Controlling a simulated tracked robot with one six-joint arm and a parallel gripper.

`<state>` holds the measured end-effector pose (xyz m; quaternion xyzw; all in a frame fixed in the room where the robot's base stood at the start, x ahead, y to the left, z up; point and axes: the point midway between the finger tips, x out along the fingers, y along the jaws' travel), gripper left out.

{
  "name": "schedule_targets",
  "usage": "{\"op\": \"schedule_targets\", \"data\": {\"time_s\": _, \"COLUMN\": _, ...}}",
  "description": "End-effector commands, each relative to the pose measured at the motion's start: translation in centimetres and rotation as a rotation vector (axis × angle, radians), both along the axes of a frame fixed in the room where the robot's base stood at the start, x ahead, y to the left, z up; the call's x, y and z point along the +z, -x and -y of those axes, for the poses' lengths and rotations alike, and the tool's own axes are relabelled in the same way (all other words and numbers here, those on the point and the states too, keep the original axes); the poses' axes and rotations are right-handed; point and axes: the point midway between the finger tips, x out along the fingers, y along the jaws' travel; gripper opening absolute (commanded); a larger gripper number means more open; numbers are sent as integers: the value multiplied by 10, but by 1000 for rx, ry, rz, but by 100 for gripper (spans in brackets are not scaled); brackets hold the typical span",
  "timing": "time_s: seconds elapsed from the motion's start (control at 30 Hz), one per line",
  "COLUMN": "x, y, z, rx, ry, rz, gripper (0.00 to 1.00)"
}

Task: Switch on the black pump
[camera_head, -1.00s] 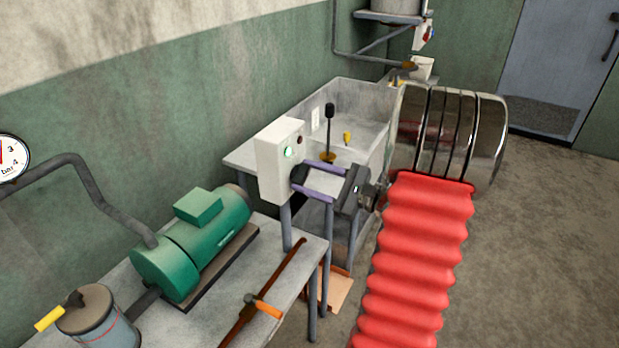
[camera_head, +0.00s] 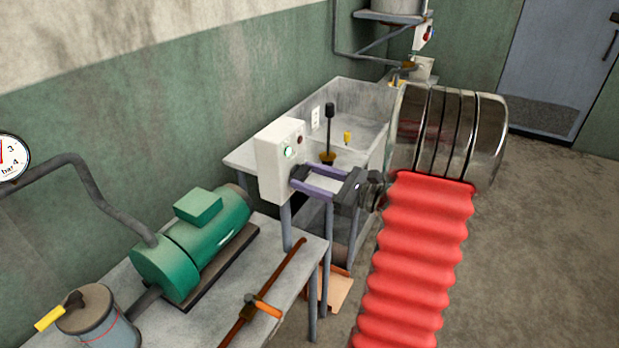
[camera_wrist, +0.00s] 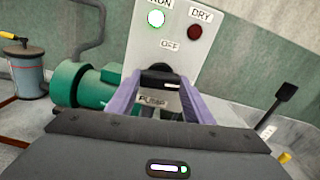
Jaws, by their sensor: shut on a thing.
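A white control box (camera_head: 273,165) stands at the end of the bench beside a green pump (camera_head: 195,243); I see no black pump body. In the wrist view the box (camera_wrist: 180,52) carries a bright green RUN lamp (camera_wrist: 156,18), a dark red DRY lamp (camera_wrist: 194,32), an OFF label (camera_wrist: 170,45) and a PUMP label (camera_wrist: 153,100). My gripper (camera_head: 299,176), with purple fingers, is at the box's face. It is shut on a black switch knob (camera_wrist: 163,78) between its fingers. The fingers partly hide the knob, so its exact setting is unclear.
A pipe with an orange handle (camera_head: 265,306) lies along the bench (camera_head: 190,325). A lidded can (camera_head: 95,315) is at front left. Open floor is at right.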

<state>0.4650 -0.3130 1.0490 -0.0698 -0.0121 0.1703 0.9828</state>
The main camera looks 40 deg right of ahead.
Motion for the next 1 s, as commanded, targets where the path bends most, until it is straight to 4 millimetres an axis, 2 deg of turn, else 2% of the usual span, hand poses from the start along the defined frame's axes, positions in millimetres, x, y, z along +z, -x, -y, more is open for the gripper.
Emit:
{"op": "schedule_targets", "data": {"time_s": 0.3, "x": -1, "y": 0, "z": -1, "rx": 2, "ry": -131, "rz": -48, "gripper": 24}}
{"op": "schedule_targets", "data": {"time_s": 0.77, "x": -1, "y": 0, "z": 0, "rx": 0, "ry": -151, "rz": -55, "gripper": 25}}
{"op": "schedule_targets", "data": {"time_s": 0.8, "x": -1, "y": 0, "z": 0, "rx": 0, "ry": -150, "rz": -55, "gripper": 50}}
{"op": "schedule_targets", "data": {"time_s": 1.0, "x": 0, "y": 0, "z": 0, "rx": 0, "ry": -149, "rz": -54, "gripper": 64}}
